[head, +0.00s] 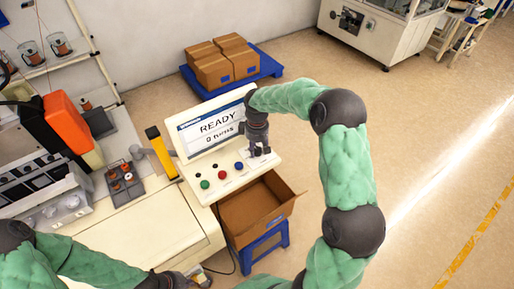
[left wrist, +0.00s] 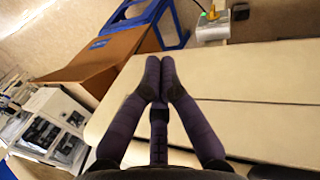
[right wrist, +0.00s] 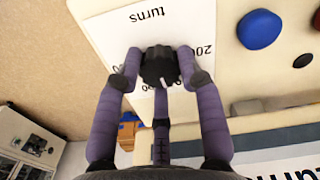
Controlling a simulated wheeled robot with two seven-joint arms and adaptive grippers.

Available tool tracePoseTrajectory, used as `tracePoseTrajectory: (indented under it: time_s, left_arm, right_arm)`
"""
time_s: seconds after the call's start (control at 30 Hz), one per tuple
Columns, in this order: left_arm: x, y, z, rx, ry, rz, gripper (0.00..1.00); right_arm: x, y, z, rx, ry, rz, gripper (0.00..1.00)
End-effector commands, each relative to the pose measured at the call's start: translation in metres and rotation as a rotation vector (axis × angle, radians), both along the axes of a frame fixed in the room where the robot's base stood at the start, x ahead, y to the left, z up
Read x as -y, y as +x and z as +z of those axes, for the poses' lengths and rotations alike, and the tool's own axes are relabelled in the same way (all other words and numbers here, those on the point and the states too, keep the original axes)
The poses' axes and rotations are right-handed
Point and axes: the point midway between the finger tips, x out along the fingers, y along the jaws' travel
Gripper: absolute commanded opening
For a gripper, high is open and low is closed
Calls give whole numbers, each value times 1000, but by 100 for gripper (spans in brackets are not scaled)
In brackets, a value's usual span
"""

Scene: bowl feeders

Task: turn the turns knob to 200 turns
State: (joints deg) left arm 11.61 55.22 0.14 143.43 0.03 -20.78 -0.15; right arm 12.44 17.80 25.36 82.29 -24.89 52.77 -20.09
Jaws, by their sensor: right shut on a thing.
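The turns knob (right wrist: 158,66) is dark and round, on a white plate printed "turns" in the right wrist view. My right gripper (right wrist: 160,66) is shut on it, one finger on each side. A white pointer line on the knob points toward the picture's bottom. A "200" label (right wrist: 205,51) is partly seen right of the knob; other labels are partly hidden by the fingers. In the head view my right gripper (head: 259,150) hides the knob. The display (head: 217,129) reads "READY" and "0 turns". My left gripper (left wrist: 160,72) is shut and empty above the cream surface.
A green button (head: 205,184), a red button (head: 222,174) and a blue button (head: 239,165) sit left of my right gripper. An open cardboard box (head: 258,211) on a blue stand is below the panel. Cartons (head: 222,62) on a blue pallet stand behind.

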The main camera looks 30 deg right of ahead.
Motion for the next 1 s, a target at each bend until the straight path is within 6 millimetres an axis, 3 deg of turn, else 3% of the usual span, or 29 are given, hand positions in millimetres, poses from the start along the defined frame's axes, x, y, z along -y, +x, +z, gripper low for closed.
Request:
tracePoseTrajectory:
  time_s: [1.0]
  left_arm:
    - [0,0,18,0,0,0,0]
  right_arm:
    - [-1,-1,-1,-1,2,964,6]
